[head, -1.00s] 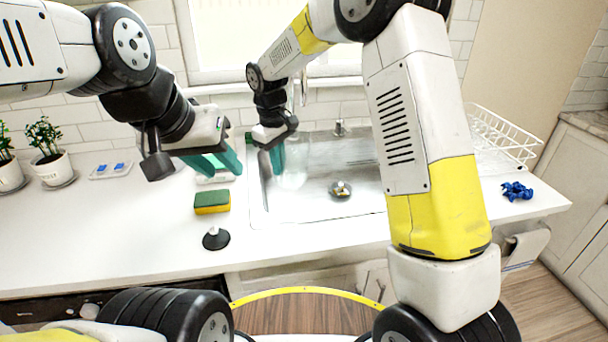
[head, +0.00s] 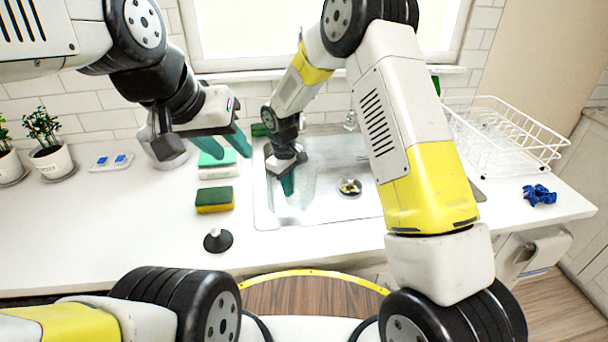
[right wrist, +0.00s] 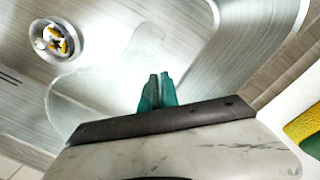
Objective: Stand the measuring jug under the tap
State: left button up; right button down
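A clear, faint measuring jug (head: 309,184) shows in the sink (head: 335,205), at the left of its basin. My right gripper (head: 287,184) reaches down into the basin beside it. In the right wrist view its green fingertips (right wrist: 158,90) are close together against a see-through shape, which appears to be the jug's wall. Whether the jug touches the basin floor is unclear. A chrome fitting (head: 350,121), likely part of the tap, stands behind the sink. My right arm hides much of that area. My left gripper (head: 236,145) is open and empty above the counter left of the sink.
A green-yellow sponge (head: 215,200), a pale block with a green top (head: 218,165) and a black stopper (head: 218,241) are left of the sink. A drain (head: 350,187) lies in the basin. A white rack (head: 505,140) and blue cloth (head: 539,195) are to the right.

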jog(key=d, duration=0.2)
jog(key=d+f, duration=0.1)
jog(key=d, duration=0.1)
jog(key=shift+w, duration=0.35)
jog(key=shift+a+f, duration=0.1)
jog(key=shift+f, duration=0.05)
jog(key=shift+f, duration=0.1)
jog(key=c, duration=1.6)
grip_release()
notch_tip(320, 180, up, 12)
jog(key=shift+s+a, duration=0.3)
